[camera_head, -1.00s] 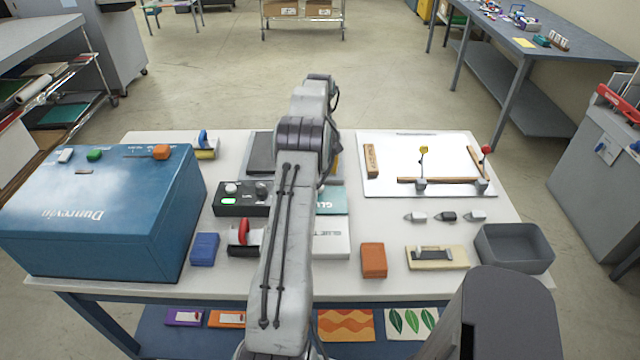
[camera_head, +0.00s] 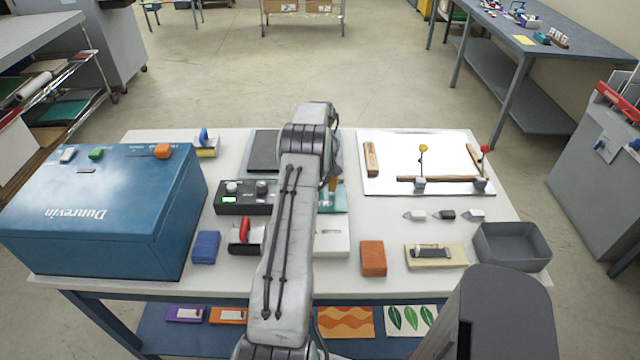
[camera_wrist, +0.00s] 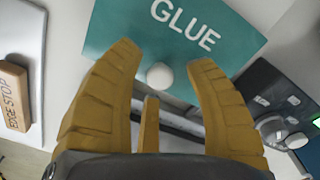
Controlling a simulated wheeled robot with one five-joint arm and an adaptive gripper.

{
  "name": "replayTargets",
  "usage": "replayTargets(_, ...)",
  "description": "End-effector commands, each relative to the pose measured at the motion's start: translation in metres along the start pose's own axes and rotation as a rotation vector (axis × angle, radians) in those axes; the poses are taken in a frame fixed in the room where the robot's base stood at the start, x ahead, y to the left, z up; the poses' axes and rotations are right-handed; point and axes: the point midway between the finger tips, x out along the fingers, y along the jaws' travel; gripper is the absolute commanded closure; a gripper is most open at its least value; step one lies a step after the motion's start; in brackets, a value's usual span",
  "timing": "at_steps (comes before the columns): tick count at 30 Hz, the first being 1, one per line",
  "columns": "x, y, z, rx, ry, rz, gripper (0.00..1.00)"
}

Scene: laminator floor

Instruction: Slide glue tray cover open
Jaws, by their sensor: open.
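The glue tray cover (camera_wrist: 215,20) is a teal plate lettered GLUE, with a round white knob (camera_wrist: 159,76) near its edge. In the head view the teal cover (camera_head: 335,199) is partly hidden behind my arm, on a white tray (camera_head: 332,243). My gripper (camera_wrist: 164,58) is open, with its ochre fingers to the left and right of the knob. A gap shows between the knob and each finger; I cannot tell their relative heights. In the head view only a bit of my gripper (camera_head: 333,184) shows beside the arm.
A black control box (camera_head: 246,197) with knobs stands left of the tray; a dark plate (camera_head: 263,150) lies behind it. An edge stop block (camera_wrist: 12,97) lies on a white board (camera_head: 400,185). An orange block (camera_head: 372,258) and a red-handled tool (camera_head: 246,234) are close by.

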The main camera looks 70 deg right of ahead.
Motion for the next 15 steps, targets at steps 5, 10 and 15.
replayTargets(5,-0.0002,0.0001,0.0000,0.000,0.000,0.000,0.58)
replayTargets(10,-0.0004,0.0001,-0.0001,0.000,0.000,0.000,0.73)
replayTargets(15,-0.0005,0.0001,-0.0001,0.000,0.000,0.001,0.89)
